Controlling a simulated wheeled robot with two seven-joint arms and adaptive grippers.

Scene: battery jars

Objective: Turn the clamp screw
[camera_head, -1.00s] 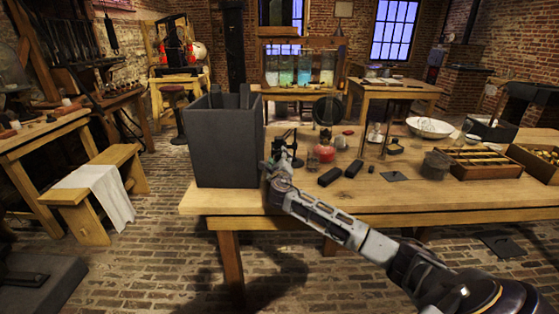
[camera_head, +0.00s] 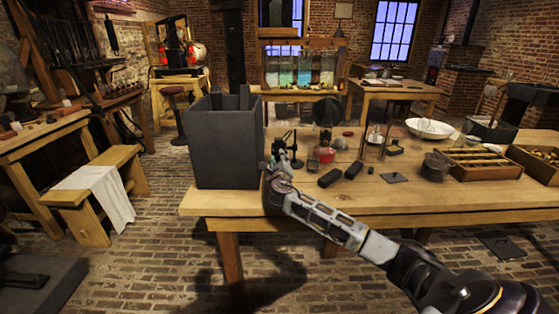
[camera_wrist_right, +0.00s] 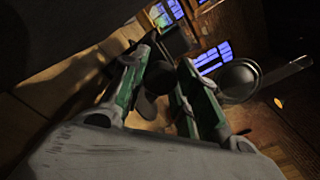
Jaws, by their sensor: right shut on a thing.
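My right gripper (camera_head: 277,156) is at the front of the wooden table, just right of the tall dark grey box. In the right wrist view its two green-sided fingers (camera_wrist_right: 160,88) stand on either side of a dark rounded piece (camera_wrist_right: 158,76), and they are shut on it. This piece appears to be the clamp screw; its shape is mostly hidden by the fingers and shadow. A small dark stand (camera_head: 293,150) shows just beyond the gripper in the head view. My left gripper is not in view.
The dark grey box (camera_head: 224,150) stands close on the left. A red-based lamp (camera_head: 325,153) and dark blocks (camera_head: 329,178) lie to the right. Farther right are a white bowl (camera_head: 430,128) and a wooden tray (camera_head: 447,165). The table's front edge is bare.

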